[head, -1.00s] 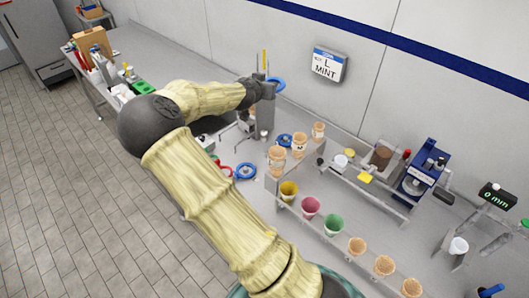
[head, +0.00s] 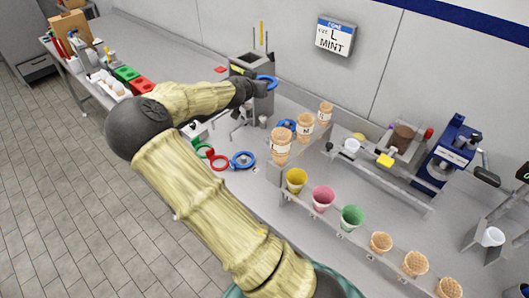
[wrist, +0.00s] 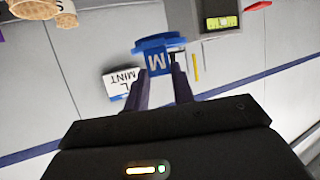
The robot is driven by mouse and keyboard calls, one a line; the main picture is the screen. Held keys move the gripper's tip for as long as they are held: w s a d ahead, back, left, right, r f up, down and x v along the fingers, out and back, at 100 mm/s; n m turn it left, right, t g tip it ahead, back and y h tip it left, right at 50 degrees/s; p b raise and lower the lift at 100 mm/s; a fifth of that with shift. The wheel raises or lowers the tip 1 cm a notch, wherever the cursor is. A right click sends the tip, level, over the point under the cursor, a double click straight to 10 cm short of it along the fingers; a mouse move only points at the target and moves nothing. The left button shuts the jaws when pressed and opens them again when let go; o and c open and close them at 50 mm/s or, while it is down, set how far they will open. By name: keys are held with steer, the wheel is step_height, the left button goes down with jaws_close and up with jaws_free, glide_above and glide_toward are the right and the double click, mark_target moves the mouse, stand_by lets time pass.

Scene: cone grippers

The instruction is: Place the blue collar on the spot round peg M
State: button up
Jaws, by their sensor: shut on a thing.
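My gripper (wrist: 161,82) is shut on a blue collar (wrist: 165,42) that bears a tag with an upside-down letter M in the wrist view. In the head view this collar (head: 266,82) is held level in the air, in front of a grey box-like stand. My fingers are partly hidden by my arm there. A second blue collar (head: 243,160) lies on the counter, and another blue collar (head: 287,125) sits behind the front wafer cone. I cannot make out a round peg marked M.
Labelled wafer cones (head: 281,147) stand upright in a rack, with coloured cups (head: 322,198) in front. The grey stand (head: 258,103) rises behind my gripper.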

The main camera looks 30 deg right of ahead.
step_height(320, 180, down, 11)
steer(key=b, duration=0.6)
steer(key=p, duration=0.1)
glide_toward(267, 141)
steer(key=w+d+r, duration=0.2)
steer(key=r, duration=0.1)
steer(key=shift+s+a+r, duration=0.1)
steer(key=shift+a+r, duration=0.05)
steer(key=shift+a+f, duration=0.1)
steer(key=shift+f, duration=0.15)
step_height(267, 141, down, 3)
steer(key=shift+r+p, duration=0.1)
steer(key=shift+p, duration=0.35)
steer(key=shift+a+f, duration=0.1)
steer(key=shift+f, duration=0.3)
